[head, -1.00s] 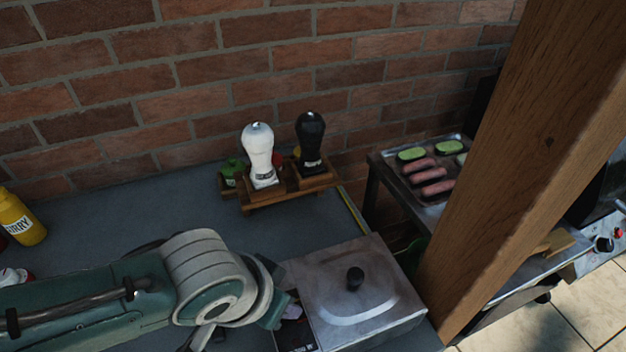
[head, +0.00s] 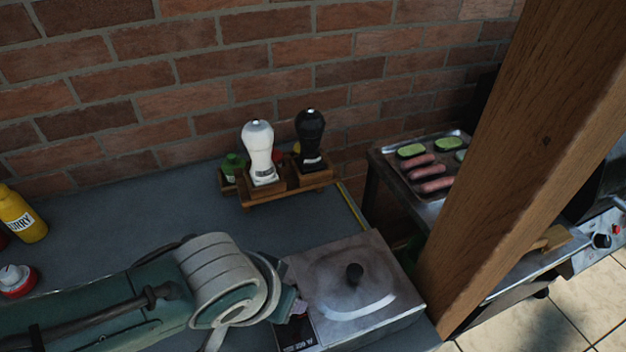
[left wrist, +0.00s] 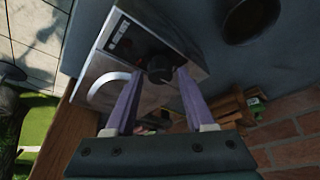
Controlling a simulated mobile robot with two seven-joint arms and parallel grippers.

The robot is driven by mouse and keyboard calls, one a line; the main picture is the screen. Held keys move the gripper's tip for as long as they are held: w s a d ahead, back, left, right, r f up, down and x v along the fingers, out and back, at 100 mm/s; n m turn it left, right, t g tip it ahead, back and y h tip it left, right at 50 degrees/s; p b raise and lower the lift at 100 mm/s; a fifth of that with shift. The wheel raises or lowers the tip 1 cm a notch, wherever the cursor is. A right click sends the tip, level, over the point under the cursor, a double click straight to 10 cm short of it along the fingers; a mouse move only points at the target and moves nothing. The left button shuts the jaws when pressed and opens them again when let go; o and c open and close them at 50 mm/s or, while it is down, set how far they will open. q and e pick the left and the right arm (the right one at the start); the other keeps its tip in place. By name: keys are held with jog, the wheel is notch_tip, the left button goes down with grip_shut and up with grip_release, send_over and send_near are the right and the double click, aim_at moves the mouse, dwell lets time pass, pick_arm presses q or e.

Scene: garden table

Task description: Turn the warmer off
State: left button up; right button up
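In the left wrist view, the panel (left wrist: 122,42) has small red marks. The left gripper is open, with a finger on each side of that knob; contact is unclear. My right gripper is not in view.
A wooden rack (head: 290,188) with white and black shakers stands behind the warmer. A wooden post (head: 500,180) rises close to the right. The middle of the table is clear behind my arm.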

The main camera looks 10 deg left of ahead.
pick_arm(q)
jog(key=shift+o, duration=0.9)
jog(key=p+v, duration=0.3)
jog(key=v, duration=0.6)
jog(key=shift+r+p, duration=0.4)
jog(key=shift+s+a, duration=0.1)
jog(key=shift+s, duration=0.05)
